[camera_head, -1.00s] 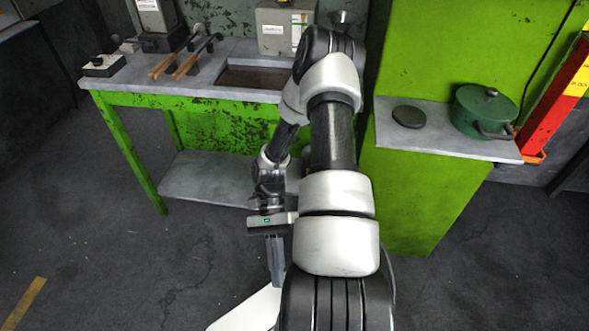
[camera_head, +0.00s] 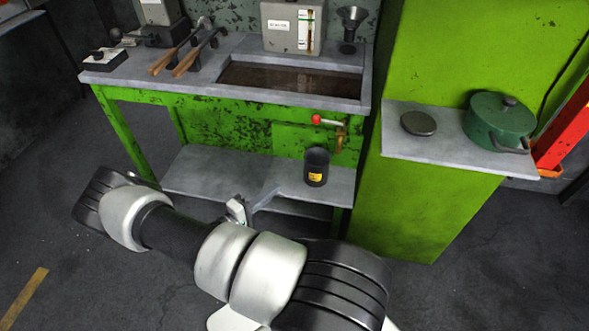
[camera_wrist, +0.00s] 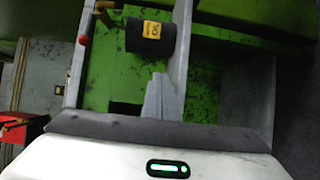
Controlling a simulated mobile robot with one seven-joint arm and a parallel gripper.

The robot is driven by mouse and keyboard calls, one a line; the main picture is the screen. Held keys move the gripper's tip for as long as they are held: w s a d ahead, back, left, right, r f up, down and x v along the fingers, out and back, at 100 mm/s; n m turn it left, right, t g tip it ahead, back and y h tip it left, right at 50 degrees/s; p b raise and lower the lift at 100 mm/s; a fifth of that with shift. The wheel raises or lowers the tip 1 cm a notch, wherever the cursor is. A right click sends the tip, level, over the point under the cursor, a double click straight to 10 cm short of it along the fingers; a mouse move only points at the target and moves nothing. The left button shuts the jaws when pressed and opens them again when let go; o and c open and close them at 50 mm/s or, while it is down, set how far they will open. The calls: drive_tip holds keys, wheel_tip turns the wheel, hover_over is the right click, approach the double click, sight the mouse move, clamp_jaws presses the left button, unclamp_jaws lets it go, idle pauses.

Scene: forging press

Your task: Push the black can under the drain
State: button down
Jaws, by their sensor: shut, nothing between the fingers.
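The black can (camera_head: 316,167) with a yellow label stands upright on the lower shelf of the green bench, near its right end. The brass drain (camera_head: 341,136) comes out of the bench front above and to the right of the can. A lever with a red knob (camera_head: 316,119) sits beside it. My gripper (camera_head: 268,192) is low at the front of the shelf, left of the can and apart from it. In the wrist view the shut, empty fingers (camera_wrist: 162,98) are below the can (camera_wrist: 150,36); a gap shows between them.
The lower shelf (camera_head: 210,172) is clear left of the can. Above it is the bench top with a sunken basin (camera_head: 290,78), tongs (camera_head: 185,55) and a grey box (camera_head: 293,25). A green cabinet (camera_head: 430,200) bounds the right side and carries a green pot (camera_head: 497,122).

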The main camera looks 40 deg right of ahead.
sight(296, 180)
drive_tip(key=shift+w+a+r+n+t, duration=0.1)
drive_tip(key=shift+w+a+n+t, duration=0.15)
drive_tip(key=shift+w+t, duration=0.35)
drive_tip(key=shift+w+a+n+t, duration=0.15)
drive_tip(key=shift+w+n+t, duration=0.25)
drive_tip(key=shift+w, duration=0.25)
drive_tip(key=b+x, duration=0.1)
drive_tip(key=x, duration=0.8)
drive_tip(key=shift+s+d, duration=0.1)
drive_tip(key=shift+s, duration=0.05)
drive_tip(key=shift+s+d+b, duration=0.3)
drive_tip(key=shift+s+d, duration=0.75)
drive_tip(key=shift+s, duration=0.15)
drive_tip(key=shift+s+d, duration=0.2)
drive_tip(key=shift+s, duration=0.25)
drive_tip(key=shift+s, duration=0.1)
